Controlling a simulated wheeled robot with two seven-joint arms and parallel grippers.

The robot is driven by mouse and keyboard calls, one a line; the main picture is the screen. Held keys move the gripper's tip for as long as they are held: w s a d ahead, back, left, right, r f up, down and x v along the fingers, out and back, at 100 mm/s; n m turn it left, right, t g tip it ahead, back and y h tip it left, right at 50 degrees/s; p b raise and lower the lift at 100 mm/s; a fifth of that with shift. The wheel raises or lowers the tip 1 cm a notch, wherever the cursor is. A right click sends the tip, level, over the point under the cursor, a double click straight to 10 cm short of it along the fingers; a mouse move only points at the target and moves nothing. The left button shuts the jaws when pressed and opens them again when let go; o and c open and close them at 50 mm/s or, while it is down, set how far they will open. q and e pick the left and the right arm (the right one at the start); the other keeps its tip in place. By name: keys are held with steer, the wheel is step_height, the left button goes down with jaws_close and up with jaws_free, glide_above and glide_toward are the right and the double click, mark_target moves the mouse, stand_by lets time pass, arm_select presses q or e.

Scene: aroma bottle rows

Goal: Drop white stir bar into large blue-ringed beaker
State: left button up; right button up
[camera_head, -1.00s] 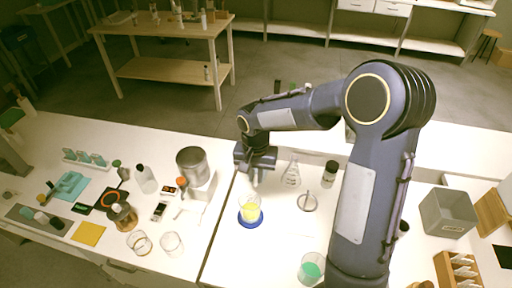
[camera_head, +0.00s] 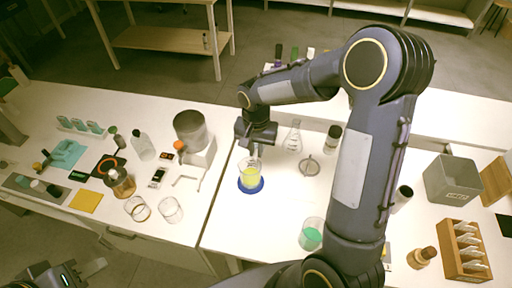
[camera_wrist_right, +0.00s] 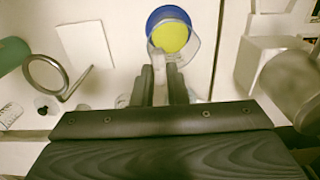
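A glass beaker with yellow liquid (camera_head: 249,176) stands on a round blue base (camera_head: 251,187), left of the middle of the right bench. It also shows in the right wrist view (camera_wrist_right: 173,37), just beyond the fingertips. My right gripper (camera_head: 254,146) points down just above this beaker. In the wrist view its fingers (camera_wrist_right: 163,72) are a small gap apart, with a small white piece (camera_wrist_right: 169,58) at their tips, apparently the stir bar. Its lower part is hard to make out against the glass. My left gripper (camera_head: 85,270) is at the lower left edge, partly cut off.
A conical flask (camera_head: 293,137), a dark-capped bottle (camera_head: 332,139) and a metal ring (camera_head: 309,167) are near the beaker. A green-liquid beaker (camera_head: 311,236) stands in front. A grey bin (camera_head: 450,181) and wooden rack (camera_head: 466,262) are at right. A metal pot (camera_head: 190,127) is at left.

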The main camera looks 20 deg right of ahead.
mark_target(256, 153)
steer(key=o, duration=0.5)
step_height(256, 153, up, 8)
steer(key=shift+f+b, duration=0.15)
steer(key=shift+b, duration=0.3)
steer(key=s+r+n+t+y, duration=0.1)
steer(key=s+n+t, duration=0.1)
steer(key=s, duration=0.5)
steer(key=s+a+r+n+t+y, duration=0.1)
steer(key=s+n, duration=0.1)
steer(key=s, duration=0.5)
steer(key=s+r+n+t+y, duration=0.1)
steer(key=s+t, duration=0.1)
steer(key=s, duration=0.6)
steer(key=shift+a+r+n+t+y, duration=0.2)
steer(key=shift+r+n+t+y, duration=0.1)
steer(key=shift+r+n+y, duration=0.1)
